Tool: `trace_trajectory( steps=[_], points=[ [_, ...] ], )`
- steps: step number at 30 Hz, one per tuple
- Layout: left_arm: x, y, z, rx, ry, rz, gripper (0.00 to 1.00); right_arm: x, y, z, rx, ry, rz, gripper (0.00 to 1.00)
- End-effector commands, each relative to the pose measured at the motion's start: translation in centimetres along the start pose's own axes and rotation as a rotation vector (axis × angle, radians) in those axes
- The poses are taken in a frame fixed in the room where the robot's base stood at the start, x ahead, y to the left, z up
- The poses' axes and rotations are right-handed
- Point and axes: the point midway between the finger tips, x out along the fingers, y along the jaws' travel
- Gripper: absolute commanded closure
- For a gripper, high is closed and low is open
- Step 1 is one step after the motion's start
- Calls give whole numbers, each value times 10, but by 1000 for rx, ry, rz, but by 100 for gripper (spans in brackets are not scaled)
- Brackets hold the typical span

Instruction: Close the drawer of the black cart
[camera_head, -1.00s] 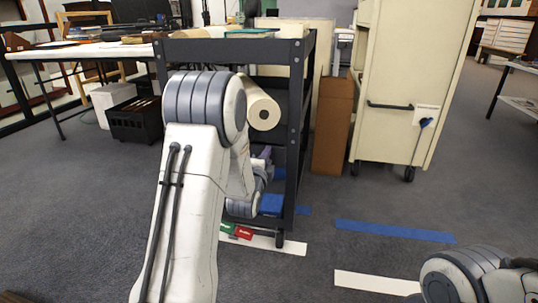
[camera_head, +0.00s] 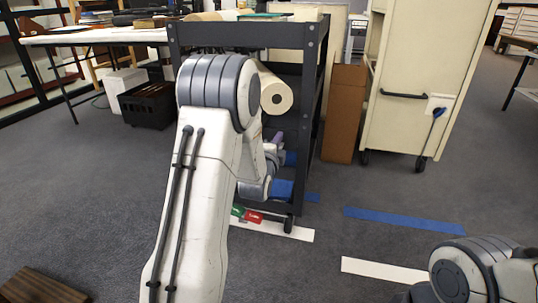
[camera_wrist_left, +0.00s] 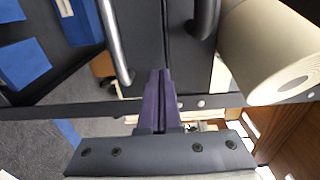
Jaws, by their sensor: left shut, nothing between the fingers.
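The black cart (camera_head: 309,100) stands ahead of me, an open metal frame on casters. My left arm covers much of its near side in the head view, and I cannot make out a drawer there. My left gripper (camera_wrist_left: 164,74) has purple fingers, shut with nothing between them. In the wrist view the fingertips are at or close to a dark panel between two metal bars; contact is unclear. In the head view only a bit of purple (camera_head: 278,139) shows past my arm, inside the cart frame. My right gripper is out of view.
A paper roll (camera_head: 277,98) lies on the cart, beside my arm. Blue boxes (camera_wrist_left: 22,62) are near the gripper. A brown box (camera_head: 343,118) and a cream cabinet (camera_head: 405,120) stand right of the cart. Floor tape (camera_head: 404,221) marks open carpet. A brown object (camera_head: 38,288) is at lower left.

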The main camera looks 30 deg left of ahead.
Motion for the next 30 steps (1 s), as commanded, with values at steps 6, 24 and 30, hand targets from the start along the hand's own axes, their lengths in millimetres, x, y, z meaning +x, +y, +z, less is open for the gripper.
trace_trajectory(
  steps=[6,24,30],
  points=[
    [-49,2,-1,0,-1,1,100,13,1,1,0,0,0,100],
    [-105,4,-4,0,4,-6,100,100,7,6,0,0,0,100],
    [-112,2,-4,0,3,-2,100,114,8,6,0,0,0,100]
  ],
)
